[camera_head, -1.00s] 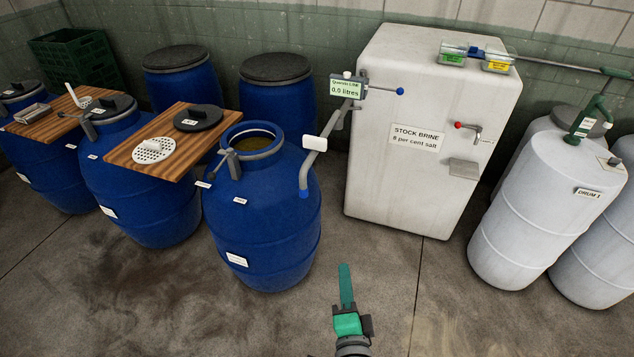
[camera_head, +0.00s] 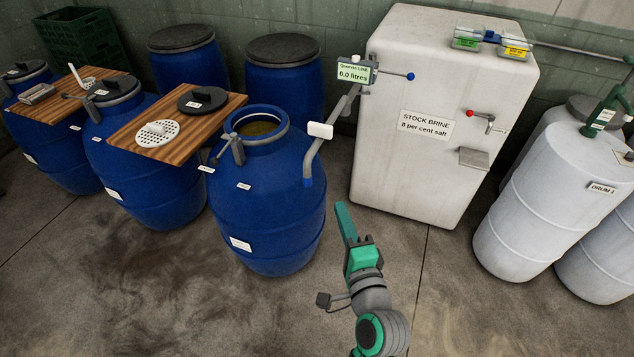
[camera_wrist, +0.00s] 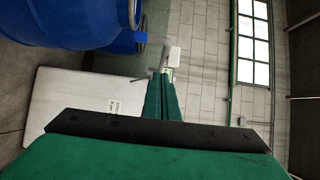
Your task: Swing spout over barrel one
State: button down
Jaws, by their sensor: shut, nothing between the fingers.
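The spout (camera_head: 341,108) is a bent grey pipe hanging from the meter on the brine tank. I cannot read which barrel is number one. My gripper (camera_head: 344,210) is shut and empty, to the right of that barrel and below the spout, apart from both. In the wrist view my green fingers (camera_wrist: 163,80) point toward the white grip (camera_wrist: 172,56).
The meter (camera_head: 354,73) reads 0.0 litres. A wooden board (camera_head: 150,117) lies over the barrels at left. White drums stand right. Floor in front is clear.

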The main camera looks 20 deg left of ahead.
jog(key=s+a+x, duration=0.1)
jog(key=a+x, duration=0.1)
jog(key=x, duration=1.1)
jog(key=shift+s+a, duration=0.35)
jog(key=shift+d, duration=0.1)
